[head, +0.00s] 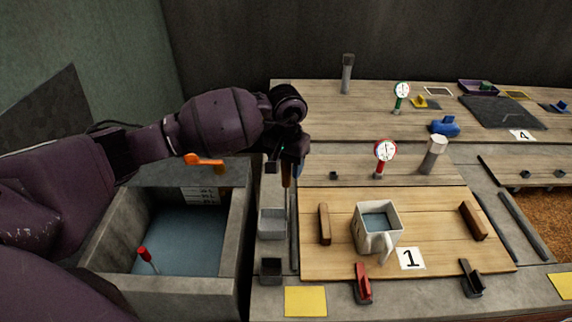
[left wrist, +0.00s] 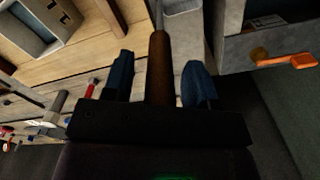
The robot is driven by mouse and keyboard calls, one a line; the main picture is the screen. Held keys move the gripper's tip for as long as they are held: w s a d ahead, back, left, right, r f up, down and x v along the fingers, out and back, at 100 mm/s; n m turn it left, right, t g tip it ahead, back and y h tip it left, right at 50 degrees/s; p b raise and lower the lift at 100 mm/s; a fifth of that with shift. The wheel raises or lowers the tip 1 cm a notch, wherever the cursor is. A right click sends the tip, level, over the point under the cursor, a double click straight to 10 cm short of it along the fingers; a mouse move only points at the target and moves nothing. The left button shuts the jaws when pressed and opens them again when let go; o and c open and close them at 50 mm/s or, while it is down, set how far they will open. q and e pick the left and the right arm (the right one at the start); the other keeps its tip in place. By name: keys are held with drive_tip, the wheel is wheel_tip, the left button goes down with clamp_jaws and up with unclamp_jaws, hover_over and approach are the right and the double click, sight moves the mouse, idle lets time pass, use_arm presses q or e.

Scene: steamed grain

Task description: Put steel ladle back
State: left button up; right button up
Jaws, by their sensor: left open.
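The ladle's brown handle (left wrist: 159,66) lies between the two blue fingers of my left gripper (left wrist: 160,78) in the left wrist view. The fingers are open, with a gap on each side of the handle. A thin steel shaft continues past the handle at the top of that view; the bowl is not seen. In the head view my left gripper (head: 287,158) is over the left edge of the wooden worktop, and the brown handle (head: 286,176) shows just below it. My right gripper is not in view.
A grey sink basin (head: 238,235) with water is at left, with an orange tap lever (head: 203,160). Small grey bins (head: 271,226) stand beside the wooden board (head: 340,262). Gauges and a grey-topped shaker (head: 434,153) stand behind.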

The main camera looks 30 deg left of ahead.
use_arm(q)
wheel_tip(320, 180, up, 12)
drive_tip(key=shift+r, duration=0.1)
drive_tip(key=s+d+f+n+h, duration=0.4)
drive_tip(key=s+d+n+h, duration=0.2)
drive_tip(key=d+n+h, duration=0.25)
drive_tip(key=s+d+f+n+h, duration=0.3)
drive_tip(key=s+d+n+h, duration=0.2)
drive_tip(key=d+n+h, duration=0.35)
drive_tip(key=s+a+f+m+t+y, duration=0.1)
drive_tip(key=a+f+m+t+y, duration=0.7)
drive_tip(key=m, duration=0.9)
drive_tip(key=s+a+f+m+t+y, duration=0.25)
drive_tip(key=a+f+m+t, duration=0.2)
drive_tip(key=m+t, duration=0.85)
drive_tip(key=s+a+f+n+g+y, duration=0.2)
drive_tip(key=s+f+n+g, duration=0.1)
drive_tip(key=s+n, duration=0.1)
drive_tip(key=s+a+f+n+g+y, duration=0.2)
drive_tip(key=s+a+f+n+g, duration=0.1)
drive_tip(key=s+f, duration=0.1)
drive_tip(key=s+a+f+n+g+y, duration=0.2)
drive_tip(key=s+f+n+g, duration=0.1)
drive_tip(key=s+f+n, duration=0.1)
drive_tip(key=shift+s+a+f+n+g+y, duration=0.1)
drive_tip(key=shift+a+f+n+g+y, duration=0.1)
drive_tip(key=shift+a+n+g+y, duration=0.1)
drive_tip(key=shift+s+f+n, duration=0.25)
drive_tip(key=shift+s+n, duration=0.05)
drive_tip(key=shift+s, duration=0.05)
